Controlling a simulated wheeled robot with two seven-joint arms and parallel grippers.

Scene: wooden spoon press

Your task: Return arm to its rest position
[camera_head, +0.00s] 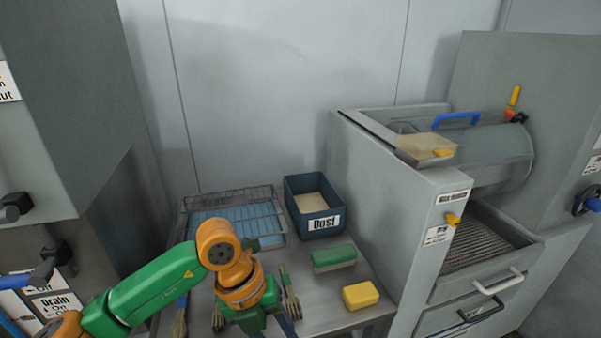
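My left arm (155,285), green with orange joints, comes in from the lower left and bends down over the front of the metal table. Its gripper (265,322) points down at the bottom edge of the picture. The fingertips are cut off or hidden, so I cannot tell whether it is open or holds anything. My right gripper is not in view.
A wire rack with a blue bottom (275,228), a blue "Dust" bin (318,222), a green-topped block (334,258) and a yellow block (360,294) are on the table. A brown tool (290,300) lies beside the gripper. Grey machines (400,225) stand on both sides.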

